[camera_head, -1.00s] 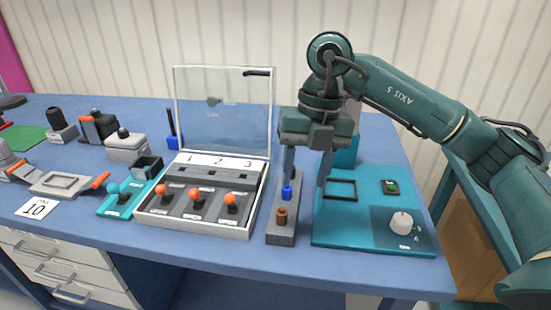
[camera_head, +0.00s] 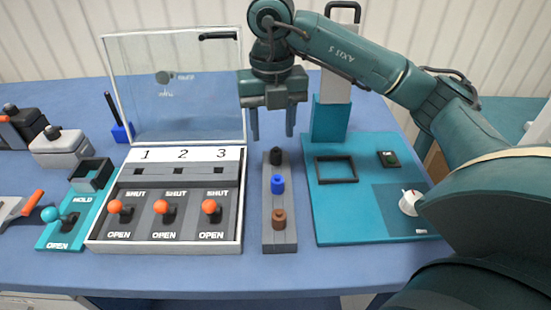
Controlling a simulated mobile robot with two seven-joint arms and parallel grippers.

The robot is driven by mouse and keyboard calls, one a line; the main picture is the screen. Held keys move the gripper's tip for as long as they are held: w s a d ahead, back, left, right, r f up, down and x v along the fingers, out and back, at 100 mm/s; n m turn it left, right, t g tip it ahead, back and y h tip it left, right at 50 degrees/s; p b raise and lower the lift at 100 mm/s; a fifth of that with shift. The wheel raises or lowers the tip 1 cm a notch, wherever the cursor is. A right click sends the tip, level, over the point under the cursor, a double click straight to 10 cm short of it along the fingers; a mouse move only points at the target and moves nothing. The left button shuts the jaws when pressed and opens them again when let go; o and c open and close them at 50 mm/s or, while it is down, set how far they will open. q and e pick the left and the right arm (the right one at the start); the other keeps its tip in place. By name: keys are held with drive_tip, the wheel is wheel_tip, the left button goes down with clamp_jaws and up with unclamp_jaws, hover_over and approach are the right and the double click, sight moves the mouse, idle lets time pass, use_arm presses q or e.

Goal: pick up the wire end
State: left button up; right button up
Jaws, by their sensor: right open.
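My right gripper (camera_head: 273,136) hangs fingers down with its two fingers apart and nothing between them. It is above the far end of a narrow grey block (camera_head: 280,240). The block bears a black piece (camera_head: 276,157), a blue piece (camera_head: 278,184) and a brown piece (camera_head: 279,218) in a row. I cannot tell whether any of these is a wire end; no loose wire shows clearly. The fingertips appear just beyond the black piece, apart from it. My left gripper is not in view.
Left of the block is a switch box (camera_head: 165,245) with a raised clear lid (camera_head: 175,90) and three orange-knobbed levers. Right is a teal panel (camera_head: 340,220) with a square frame and a dial (camera_head: 409,203). A teal lever unit (camera_head: 62,228) stands further left.

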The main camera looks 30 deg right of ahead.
sight(276, 151)
drive_tip(key=shift+s+d+f, duration=0.1)
drive_tip(key=shift+d+f, duration=0.05)
drive_tip(key=shift+f, duration=1.35)
drive_tip(key=shift+d+f, duration=0.15)
drive_tip(key=shift+f, duration=1.35)
drive_tip(key=shift+c, duration=0.4)
clamp_jaws()
